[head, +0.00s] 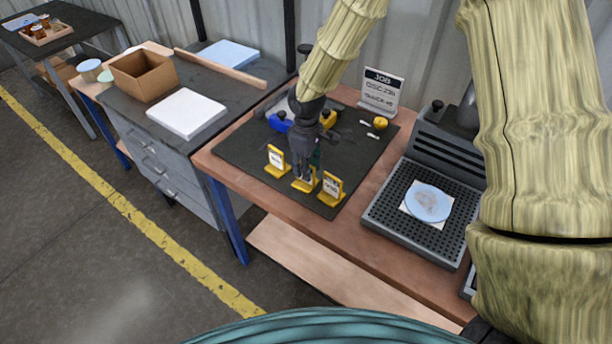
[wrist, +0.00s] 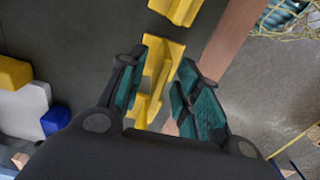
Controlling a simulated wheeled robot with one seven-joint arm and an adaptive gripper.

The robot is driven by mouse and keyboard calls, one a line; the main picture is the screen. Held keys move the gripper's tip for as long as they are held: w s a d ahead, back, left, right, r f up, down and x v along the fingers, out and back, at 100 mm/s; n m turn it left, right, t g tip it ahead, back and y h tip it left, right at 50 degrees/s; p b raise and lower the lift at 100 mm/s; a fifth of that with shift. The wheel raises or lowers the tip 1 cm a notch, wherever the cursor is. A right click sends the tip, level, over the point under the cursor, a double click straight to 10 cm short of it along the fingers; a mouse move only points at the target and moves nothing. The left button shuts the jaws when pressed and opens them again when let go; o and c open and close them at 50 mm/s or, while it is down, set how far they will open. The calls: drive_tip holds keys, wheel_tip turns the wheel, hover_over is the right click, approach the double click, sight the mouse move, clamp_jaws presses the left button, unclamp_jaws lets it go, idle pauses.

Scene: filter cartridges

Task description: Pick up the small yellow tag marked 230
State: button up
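Three small yellow tags with white faces stand in a row along the near edge of a dark mat (head: 240,140). They are a left tag (head: 277,161), a middle tag (head: 300,186) and a right tag (head: 332,188). Their markings are too small to read. My gripper (head: 304,174) points down over the middle tag and hides most of it. In the wrist view, my gripper (wrist: 164,60) is open, with its teal-padded fingers on either side of a yellow tag (wrist: 157,68). I cannot tell whether either finger touches it. Another yellow tag (wrist: 178,8) is beyond the fingertips.
A job sign (head: 381,92) stands at the mat's back. Blue (head: 279,121) and yellow (head: 381,123) items lie on the mat's far part. A black perforated machine tray (head: 385,210) is to the right. A cardboard box (head: 144,77) and white block (head: 187,113) are on the left bench.

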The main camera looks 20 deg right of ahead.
sight(305, 182)
drive_tip(key=shift+w+a+f+p, duration=0.15)
drive_tip(key=shift+f+p, duration=0.4)
drive_tip(key=shift+f, duration=1.05)
clamp_jaws()
